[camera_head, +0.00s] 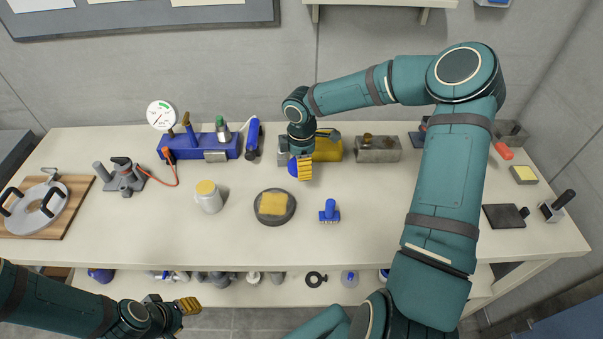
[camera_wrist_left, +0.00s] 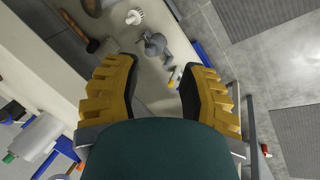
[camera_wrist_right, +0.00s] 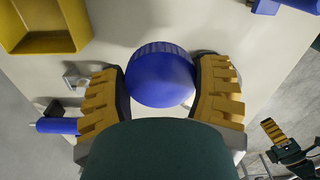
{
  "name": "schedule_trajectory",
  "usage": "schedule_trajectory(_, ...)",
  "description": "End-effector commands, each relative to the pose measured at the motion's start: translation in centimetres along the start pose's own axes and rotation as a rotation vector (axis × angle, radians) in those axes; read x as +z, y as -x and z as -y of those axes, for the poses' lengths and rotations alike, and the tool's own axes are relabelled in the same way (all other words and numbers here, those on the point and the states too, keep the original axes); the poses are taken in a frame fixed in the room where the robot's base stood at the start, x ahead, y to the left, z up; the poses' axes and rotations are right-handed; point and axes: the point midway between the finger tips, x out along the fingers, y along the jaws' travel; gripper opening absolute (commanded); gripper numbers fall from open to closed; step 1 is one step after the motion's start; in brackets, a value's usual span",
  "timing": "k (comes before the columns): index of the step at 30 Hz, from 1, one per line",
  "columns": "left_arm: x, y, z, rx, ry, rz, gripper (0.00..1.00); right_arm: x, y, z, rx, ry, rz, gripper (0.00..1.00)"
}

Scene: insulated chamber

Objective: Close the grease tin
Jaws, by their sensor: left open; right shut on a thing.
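A round blue lid (camera_head: 292,168) with a ribbed edge is between the fingers of my right gripper (camera_head: 303,168). In the right wrist view the lid (camera_wrist_right: 160,76) has a finger on each side, and the right gripper (camera_wrist_right: 162,85) is shut on it. I cannot tell how far it is above the table. A whitish round tin (camera_head: 209,201) with a yellow top surface, likely the grease tin, stands upright on the table, left of and nearer than the right gripper. My left gripper (camera_head: 187,305) is open and empty in front of the table; its spread fingers show in the left wrist view (camera_wrist_left: 152,85).
A dark round dish (camera_head: 288,216) holding a yellow block and a blue tool (camera_head: 329,212) lie near the tin. A yellow bin (camera_head: 328,150), a metal box (camera_head: 378,155) and a blue block with a gauge (camera_head: 205,148) stand along the back. The table between tin and dish is clear.

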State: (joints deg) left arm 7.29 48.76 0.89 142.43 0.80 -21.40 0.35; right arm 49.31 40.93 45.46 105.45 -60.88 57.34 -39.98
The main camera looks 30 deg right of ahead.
Motion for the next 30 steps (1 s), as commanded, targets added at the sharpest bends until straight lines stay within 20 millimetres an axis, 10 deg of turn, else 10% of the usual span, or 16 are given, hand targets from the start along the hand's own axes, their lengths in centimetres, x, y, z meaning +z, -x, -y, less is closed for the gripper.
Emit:
schedule_trajectory(16, -0.1, 0.2, -0.1, 0.0, 0.001, -0.003, 0.42, 0.0, 2.2, 0.0, -0.001, 0.0, 0.0, 0.57)
schedule_trajectory(21, -0.1, 0.3, -0.1, 0.0, 0.001, -0.003, 1.0, 0.0, 2.2, 0.0, -0.001, 0.0, 0.0, 0.57)
schedule_trajectory(30, -0.1, 0.1, -0.1, 0.0, 0.0, -0.002, 1.0, -1.4, 1.8, 0.8, 0.0, -0.082, 0.002, 0.57)
